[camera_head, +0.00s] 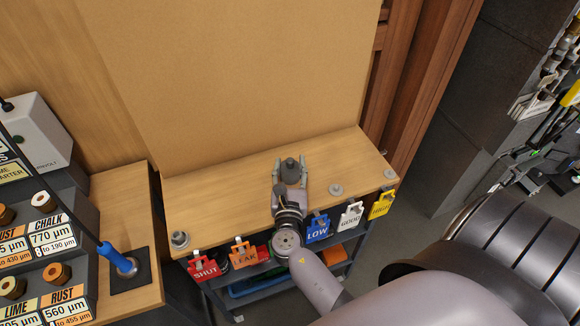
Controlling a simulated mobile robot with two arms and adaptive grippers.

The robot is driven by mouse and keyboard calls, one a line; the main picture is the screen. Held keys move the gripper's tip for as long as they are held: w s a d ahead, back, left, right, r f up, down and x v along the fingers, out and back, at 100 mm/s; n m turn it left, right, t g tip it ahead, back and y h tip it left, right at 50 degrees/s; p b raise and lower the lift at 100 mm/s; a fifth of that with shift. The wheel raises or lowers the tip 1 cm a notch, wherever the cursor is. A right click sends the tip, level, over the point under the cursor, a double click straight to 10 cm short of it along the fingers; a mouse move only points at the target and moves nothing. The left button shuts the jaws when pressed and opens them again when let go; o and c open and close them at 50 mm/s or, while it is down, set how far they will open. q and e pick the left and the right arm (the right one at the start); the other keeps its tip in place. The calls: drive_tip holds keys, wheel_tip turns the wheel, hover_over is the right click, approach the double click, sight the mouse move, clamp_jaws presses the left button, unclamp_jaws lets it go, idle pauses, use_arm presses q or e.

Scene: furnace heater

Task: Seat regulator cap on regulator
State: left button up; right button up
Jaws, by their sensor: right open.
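My right gripper (290,170) reaches over the wooden shelf top from the lower right. Its two fingers are open and spread on either side of a dark grey rounded piece (290,168). This piece could be the regulator or its cap; I cannot tell which, nor whether the fingers touch it. Small grey round fittings sit on the shelf top: one at the left end (180,239), one right of the gripper (336,190) and one at the right end (390,174). I cannot tell whether any is the cap. My left gripper is not in view.
Coloured tags, red SHUT (204,268), orange LEAK (243,255), blue LOW (318,228), a white one (350,217) and a yellow one (381,205), hang along the shelf's front edge. A tan board (240,80) rises behind. The wood (225,200) left of my gripper is clear.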

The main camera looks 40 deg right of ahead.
drive_tip(key=x, duration=0.3)
drive_tip(key=shift+f, duration=0.15)
drive_tip(key=shift+s+a, duration=0.15)
drive_tip(key=shift+s, duration=0.05)
drive_tip(key=shift+c, duration=0.6)
clamp_jaws()
